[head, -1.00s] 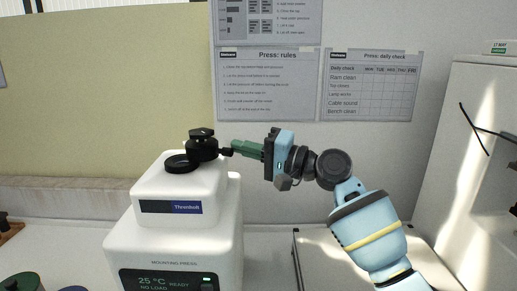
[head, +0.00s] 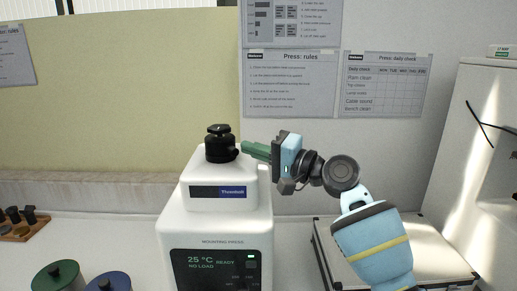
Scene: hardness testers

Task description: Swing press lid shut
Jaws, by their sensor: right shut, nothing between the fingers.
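The white mounting press (head: 215,222) stands on the bench with a lit display reading 25 °C, READY, NO LOAD. Its black lid (head: 221,144) sits on top of the white housing, over where the dark round opening is, and hides that opening. A short black handle points from the lid to the right. My right gripper (head: 246,149) is shut, with its green fingers pointing left and their tips at the lid's handle. I cannot tell whether they touch it. Nothing is between the fingers. My left gripper is not in view.
A wooden rack (head: 24,226) with dark pieces is at the far left. A flat case (head: 323,255) lies right of the press, beneath my right arm. A white cabinet (head: 472,130) stands at right.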

